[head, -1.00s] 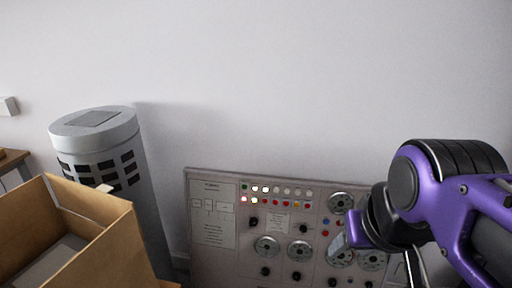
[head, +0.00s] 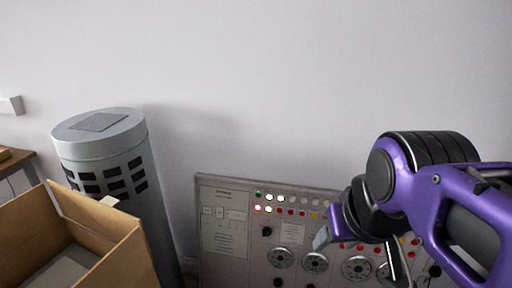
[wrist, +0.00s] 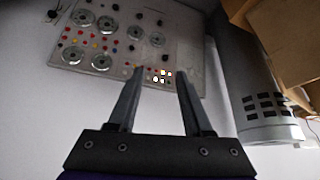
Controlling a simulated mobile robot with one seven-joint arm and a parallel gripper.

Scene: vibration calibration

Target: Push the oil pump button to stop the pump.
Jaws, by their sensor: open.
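The control panel (head: 222,255) stands against the wall in the head view, with rows of small coloured buttons or lamps (head: 285,205), several of them lit white. Its labels are too small to read, so I cannot tell which one is the oil pump button. My gripper shows in the wrist view (wrist: 160,75), open and empty, its two fingers pointing at the panel (wrist: 120,55), which appears upside down there. The lit lamps (wrist: 161,76) show between the fingertips, apart from them as far as I can tell. In the head view my arm covers the panel's right part.
A grey cylinder with dark slots (head: 110,160) stands left of the panel. An open cardboard box (head: 105,245) is in front of it. A table edge (head: 18,160) shows at far left. The wall above the panel is bare.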

